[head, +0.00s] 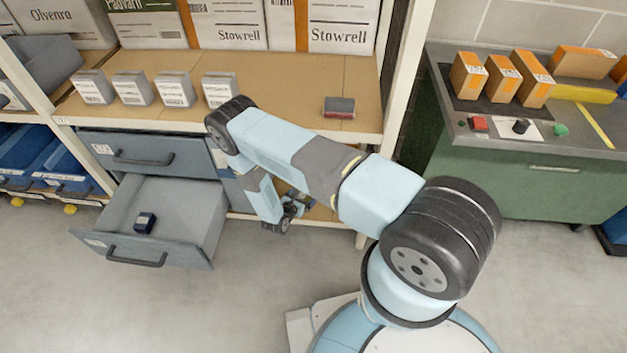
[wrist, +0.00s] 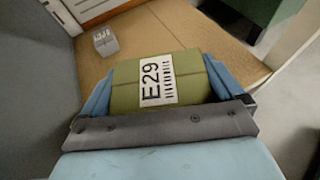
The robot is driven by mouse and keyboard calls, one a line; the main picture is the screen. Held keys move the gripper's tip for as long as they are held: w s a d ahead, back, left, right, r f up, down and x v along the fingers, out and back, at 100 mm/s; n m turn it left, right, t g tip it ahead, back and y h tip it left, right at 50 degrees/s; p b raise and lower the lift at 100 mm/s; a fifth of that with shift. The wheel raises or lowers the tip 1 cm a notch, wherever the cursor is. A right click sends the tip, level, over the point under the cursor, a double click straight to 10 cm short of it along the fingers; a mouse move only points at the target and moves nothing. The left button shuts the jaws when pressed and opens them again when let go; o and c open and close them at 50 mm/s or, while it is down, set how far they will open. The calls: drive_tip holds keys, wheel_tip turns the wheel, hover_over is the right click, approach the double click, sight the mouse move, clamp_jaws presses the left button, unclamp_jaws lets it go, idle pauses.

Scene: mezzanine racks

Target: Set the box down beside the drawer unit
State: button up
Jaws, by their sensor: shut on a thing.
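My gripper (wrist: 158,90) is shut on an olive-green box (wrist: 188,66) with a white label reading E29; one blue finger lies along each side of it. In the head view my gripper (head: 292,208) is low by the rack's lower shelf, right of the drawer unit, and the box is hidden there. The grey drawer unit (head: 150,150) stands under the rack board with its lower drawer (head: 135,250) pulled out. In the wrist view the box is over or on a brown board (wrist: 90,70); I cannot tell whether it touches. A grey surface (wrist: 30,90) rises left of it.
A small dark item (head: 145,222) lies in the open drawer. A small grey box (wrist: 105,42) stands on the board beyond the held box. A rack upright (head: 400,75) is to the right. Several small grey boxes and a dark red box (head: 339,107) stand on the board above.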

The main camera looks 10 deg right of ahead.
drive_tip(key=w+d+f, duration=0.2)
drive_tip(key=d+f, duration=0.1)
drive_tip(key=w+d+f, duration=0.2)
drive_tip(key=d+f, duration=0.1)
drive_tip(key=d, duration=0.1)
drive_tip(key=w+d+f, duration=0.2)
drive_tip(key=d, duration=0.2)
drive_tip(key=shift+w+f, duration=0.25)
drive_tip(key=shift+f, duration=0.15)
drive_tip(key=shift+w+d+f, duration=0.2)
drive_tip(key=shift+d+f, duration=0.1)
drive_tip(key=shift+f, duration=0.1)
drive_tip(key=shift+w+d+f, duration=0.1)
drive_tip(key=shift+d+f, duration=0.1)
drive_tip(key=shift+f, duration=1.55)
drive_tip(key=o, duration=0.7)
